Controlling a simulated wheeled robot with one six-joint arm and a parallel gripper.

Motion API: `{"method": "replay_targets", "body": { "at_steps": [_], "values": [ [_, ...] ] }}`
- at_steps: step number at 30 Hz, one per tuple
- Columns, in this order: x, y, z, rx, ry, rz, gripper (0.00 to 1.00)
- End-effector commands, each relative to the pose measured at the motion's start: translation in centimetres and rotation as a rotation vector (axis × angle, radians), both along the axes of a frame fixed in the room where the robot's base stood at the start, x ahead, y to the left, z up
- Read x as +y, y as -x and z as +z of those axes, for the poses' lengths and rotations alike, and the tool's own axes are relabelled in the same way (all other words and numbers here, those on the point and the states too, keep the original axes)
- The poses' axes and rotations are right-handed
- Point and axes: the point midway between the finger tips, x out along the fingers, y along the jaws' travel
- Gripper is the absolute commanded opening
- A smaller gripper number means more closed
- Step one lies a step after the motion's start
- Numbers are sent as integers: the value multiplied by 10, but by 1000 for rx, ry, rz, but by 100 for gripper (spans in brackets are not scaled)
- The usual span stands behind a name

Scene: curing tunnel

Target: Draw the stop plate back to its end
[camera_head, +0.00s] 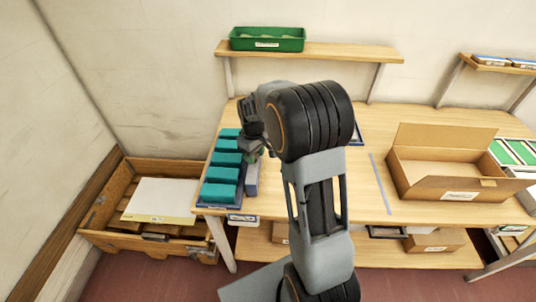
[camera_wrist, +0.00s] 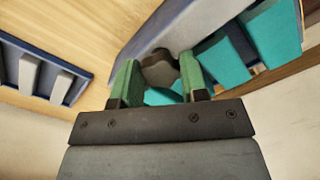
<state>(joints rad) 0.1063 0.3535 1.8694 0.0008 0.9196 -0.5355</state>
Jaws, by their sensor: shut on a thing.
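The stop plate is a grey upright bar (camera_head: 252,178) along the right side of a row of teal blocks (camera_head: 221,192). In the wrist view the grey plate (camera_wrist: 178,30) runs across the top, with a dark round knob (camera_wrist: 160,68) on it. My gripper (camera_wrist: 160,86) has its green fingers on either side of the knob and is shut on it. In the head view my gripper (camera_head: 257,152) is partly hidden by my arm, at the plate's far part. Teal blocks (camera_wrist: 270,38) stand beyond the plate in the wrist view.
A blue tray with pale blocks (camera_wrist: 8,72) lies on the wooden table (camera_head: 300,212). An open cardboard box (camera_head: 450,182) stands at right. A green bin (camera_head: 267,45) is on the shelf above. A wooden crate (camera_head: 120,240) stands at floor left.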

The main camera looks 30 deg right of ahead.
Motion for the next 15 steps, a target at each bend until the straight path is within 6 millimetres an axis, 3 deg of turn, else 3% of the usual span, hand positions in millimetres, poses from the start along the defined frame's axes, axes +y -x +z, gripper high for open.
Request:
{"method": "replay_targets", "body": {
  "at_steps": [3,12,13,15],
  "values": [
    [10,-6,0,-2,0,3,0],
    [13,-7,1,-5,-2,4,0],
    [13,-7,1,-5,-2,4,43],
    [13,-7,1,-5,-2,3,50]
  ]
}}
